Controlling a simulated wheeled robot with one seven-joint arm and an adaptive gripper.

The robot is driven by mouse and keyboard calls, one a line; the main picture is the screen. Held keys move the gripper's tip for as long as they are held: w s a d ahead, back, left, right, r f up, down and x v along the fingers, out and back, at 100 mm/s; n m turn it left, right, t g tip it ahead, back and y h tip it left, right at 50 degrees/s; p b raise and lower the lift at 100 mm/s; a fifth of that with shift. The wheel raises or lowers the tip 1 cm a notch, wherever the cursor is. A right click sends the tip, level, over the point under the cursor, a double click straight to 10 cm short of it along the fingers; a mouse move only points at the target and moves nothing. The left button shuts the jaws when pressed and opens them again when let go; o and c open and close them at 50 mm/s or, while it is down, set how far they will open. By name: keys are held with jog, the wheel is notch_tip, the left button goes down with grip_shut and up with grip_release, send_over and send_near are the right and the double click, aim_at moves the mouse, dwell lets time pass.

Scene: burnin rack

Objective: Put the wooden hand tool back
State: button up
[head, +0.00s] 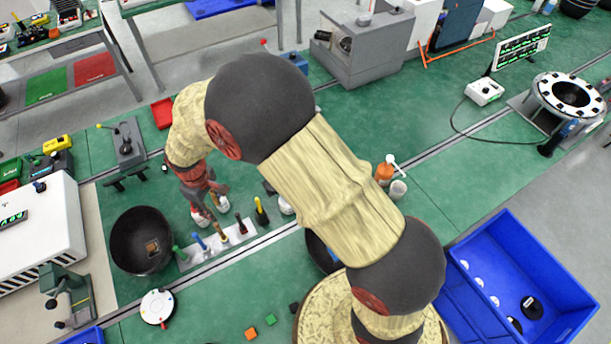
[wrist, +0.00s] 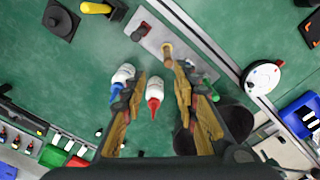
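A wooden-handled hand tool (head: 217,229) stands upright at the light metal rack strip (head: 234,237), between a blue-handled tool (head: 198,241) and a dark red one (head: 240,223). In the wrist view the tan handle (wrist: 167,49) shows end-on at the strip (wrist: 150,37), just beyond my right fingertip. I cannot tell whether they touch. My gripper (head: 203,198) points down behind the row of tools. In the wrist view my gripper (wrist: 160,76) is open, its fingers apart with nothing clasped. A red-capped white bottle (wrist: 154,92) shows between the fingers.
A blue-capped bottle (wrist: 122,77) stands by the left finger. A black bowl (head: 140,240) is to the left, a blue bin (head: 530,275) at lower right.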

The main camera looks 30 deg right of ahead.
jog(key=s+d+r+m+t, duration=0.1)
jog(key=s+d+r, duration=0.1)
jog(key=d+r, duration=0.35)
jog(key=s+d+r+m+t, duration=0.1)
jog(key=s+d+r+m, duration=0.15)
jog(key=r, duration=0.65)
jog(key=s+d+r+m+t, duration=0.1)
jog(key=d+r, duration=0.4)
jog(key=r, duration=0.2)
jog(key=s+d+r+m, duration=0.1)
jog(key=s+d+r, duration=0.2)
jog(key=s, duration=0.2)
jog(key=s+d+r+m+t, duration=0.1)
jog(key=s+d+r+m, duration=0.1)
jog(key=s, duration=0.4)
jog(key=s+d+r+m+t, duration=0.1)
jog(key=s+d+r, duration=0.3)
jog(key=s+d, duration=0.1)
jog(key=shift+s, duration=0.4)
jog(key=shift+d+m, duration=0.1)
jog(key=shift+m, duration=0.15)
